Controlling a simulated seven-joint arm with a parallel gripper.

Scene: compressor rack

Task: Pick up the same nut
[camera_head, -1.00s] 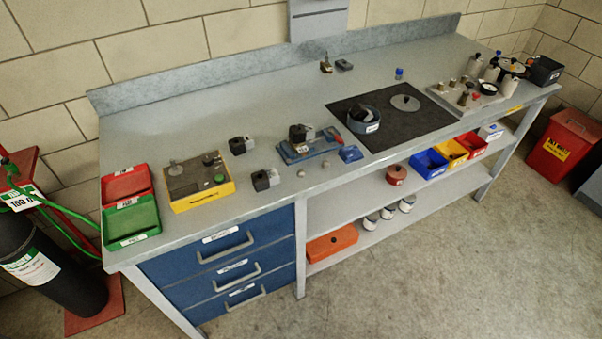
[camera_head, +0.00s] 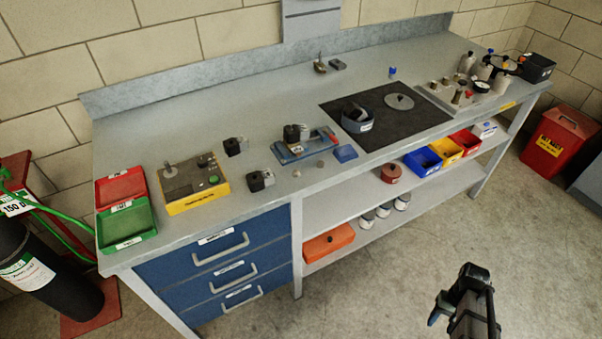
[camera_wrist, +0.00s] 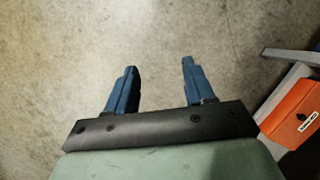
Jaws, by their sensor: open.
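Two small pieces that could be nuts lie on the grey bench top (camera_head: 240,105) near its front edge. One small light piece (camera_head: 296,173) is right of a black block, and a small tan piece (camera_head: 321,164) is in front of the blue fixture. They are too small to tell their shape or which is the same nut. My gripper (camera_head: 438,307) is over the floor in front of the bench, well away from both pieces. In the wrist view its two blue fingers (camera_wrist: 158,75) stand apart with only floor between them.
A blue fixture (camera_head: 305,148), a black block (camera_head: 260,180) and a yellow-edged box (camera_head: 194,183) stand around the pieces. Red (camera_head: 120,188) and green (camera_head: 127,222) trays are at the left end. An orange box (camera_head: 328,242) is on the lower shelf. Floor around my gripper is clear.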

